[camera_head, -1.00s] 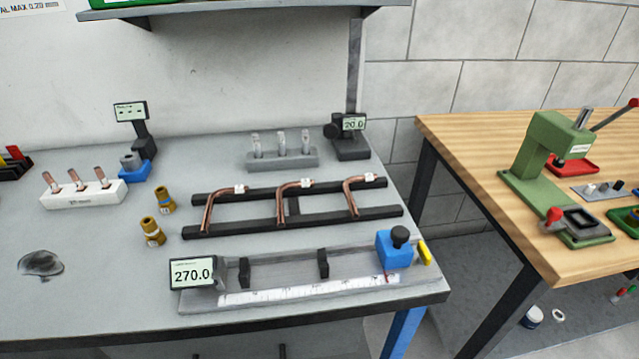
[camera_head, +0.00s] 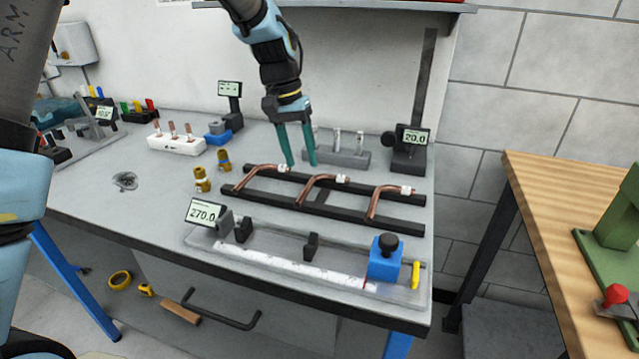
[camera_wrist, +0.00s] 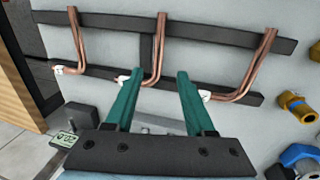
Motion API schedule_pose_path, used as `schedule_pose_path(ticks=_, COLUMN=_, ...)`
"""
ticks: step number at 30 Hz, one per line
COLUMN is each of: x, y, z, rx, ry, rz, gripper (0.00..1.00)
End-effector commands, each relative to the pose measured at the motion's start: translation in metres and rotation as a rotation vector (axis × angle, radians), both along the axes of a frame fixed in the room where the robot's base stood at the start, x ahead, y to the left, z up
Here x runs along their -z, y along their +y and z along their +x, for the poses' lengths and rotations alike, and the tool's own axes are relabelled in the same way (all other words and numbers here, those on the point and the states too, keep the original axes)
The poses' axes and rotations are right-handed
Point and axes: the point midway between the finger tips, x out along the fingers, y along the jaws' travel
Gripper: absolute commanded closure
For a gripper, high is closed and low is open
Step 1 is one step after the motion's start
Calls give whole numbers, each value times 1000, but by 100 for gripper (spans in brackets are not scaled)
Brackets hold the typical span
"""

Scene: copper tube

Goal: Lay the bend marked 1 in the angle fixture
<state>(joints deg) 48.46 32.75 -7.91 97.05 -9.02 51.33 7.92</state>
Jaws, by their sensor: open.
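Three copper bends lie across a black two-rail rack (camera_head: 399,221), each with a small white tag: the left bend (camera_head: 248,174), the middle bend (camera_head: 312,187) and the right bend (camera_head: 377,203). The tag numbers are too small to read, so I cannot tell which is 1. My gripper (camera_head: 301,163) is open and empty, fingers pointing down at the rack's far side near the left bend's tagged end. A grey device with a display (camera_head: 104,115), possibly the angle fixture, stands far left.
A measuring bench (camera_head: 300,275) with a 270.0 display lies in front of the rack. Brass fittings (camera_head: 202,180) stand left of it. A grey block with upright pins (camera_head: 345,157) and a 20.0 gauge (camera_head: 410,150) stand behind. The table's left middle is mostly clear.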

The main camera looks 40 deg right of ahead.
Motion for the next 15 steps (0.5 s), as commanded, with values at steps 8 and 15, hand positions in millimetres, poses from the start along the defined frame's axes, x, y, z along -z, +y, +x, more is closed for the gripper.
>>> schedule_pose_path(ticks=8, x=22, y=-8, z=-6, rx=0, ry=2, rz=3, gripper=46)
schedule_pose_path(ticks=15, x=51, y=-13, z=-10, rx=-1, ry=0, rz=2, gripper=46)
